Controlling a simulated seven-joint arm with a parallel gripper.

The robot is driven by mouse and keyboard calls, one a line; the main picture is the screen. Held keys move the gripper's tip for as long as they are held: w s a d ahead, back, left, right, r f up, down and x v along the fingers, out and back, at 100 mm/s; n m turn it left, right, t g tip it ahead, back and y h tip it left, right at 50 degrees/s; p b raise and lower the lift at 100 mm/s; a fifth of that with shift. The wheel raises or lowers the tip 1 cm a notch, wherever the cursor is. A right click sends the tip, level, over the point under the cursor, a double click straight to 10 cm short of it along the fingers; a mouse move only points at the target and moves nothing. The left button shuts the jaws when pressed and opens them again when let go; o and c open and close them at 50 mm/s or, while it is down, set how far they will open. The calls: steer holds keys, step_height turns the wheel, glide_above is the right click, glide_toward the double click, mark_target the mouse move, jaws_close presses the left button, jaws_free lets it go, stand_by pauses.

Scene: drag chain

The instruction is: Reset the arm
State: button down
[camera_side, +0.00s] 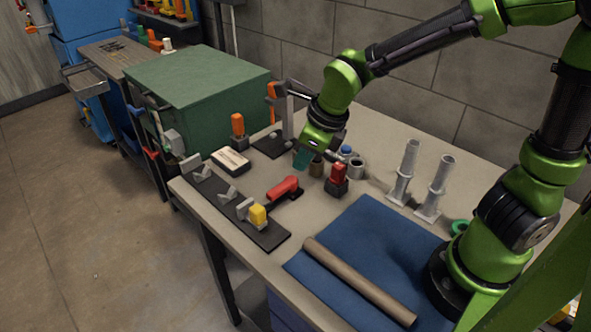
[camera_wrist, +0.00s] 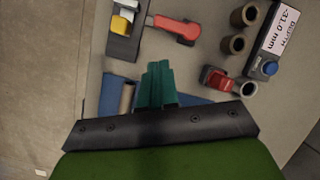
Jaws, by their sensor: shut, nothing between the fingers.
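My gripper (camera_wrist: 158,84) shows in the wrist view as green fingers pressed together, with nothing between them. In the side view my gripper (camera_side: 301,160) hangs above the table behind the red-handled tool, apart from the things on the table. My arm is green and black and arches over the table from its base at the right.
The grey table (camera_side: 330,215) holds a black strip with grey blocks and a yellow block (camera_side: 257,215), a red-handled tool (camera_side: 283,188), small cylinders, a red-topped block (camera_side: 338,178), and two upright grey tubes (camera_side: 404,172). A blue mat (camera_side: 380,240) bears a brown rod (camera_side: 358,281).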

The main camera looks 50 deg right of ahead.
steer(key=s+a+r+n+y, duration=0.2)
steer(key=s+n, duration=0.5)
steer(key=n, duration=1.1)
steer(key=s+d+r+n+t+h, duration=0.1)
steer(key=s+d+r+n+t, duration=0.2)
steer(key=s+d+r+n, duration=0.2)
steer(key=shift+d+r+n, duration=1.3)
steer(key=shift+r+n, duration=0.05)
steer(key=shift+n, duration=0.45)
